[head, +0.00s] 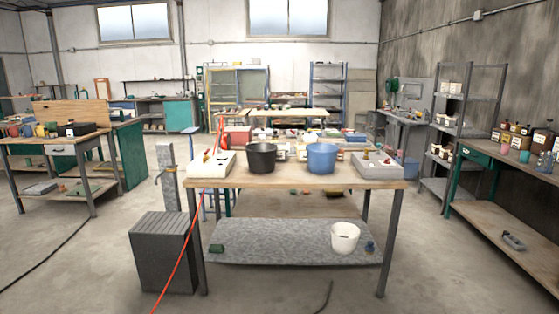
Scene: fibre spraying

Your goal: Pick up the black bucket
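The black bucket (262,158) stands upright on the wooden top of the workbench (295,181) in the middle of the head view, left of centre on that bench. A blue bucket (322,158) stands to its right with a gap between them. A pale box (212,164) with small red and dark items sits to its left. The black bucket's inside is mostly hidden from this angle. My gripper does not show in this view.
A grey box (377,165) sits at the bench's right end. A white bucket (345,237) stands on the lower shelf. A ribbed grey cabinet (161,252) and a red hose (178,268) are at the bench's front left. Open concrete floor (440,270) lies to the right.

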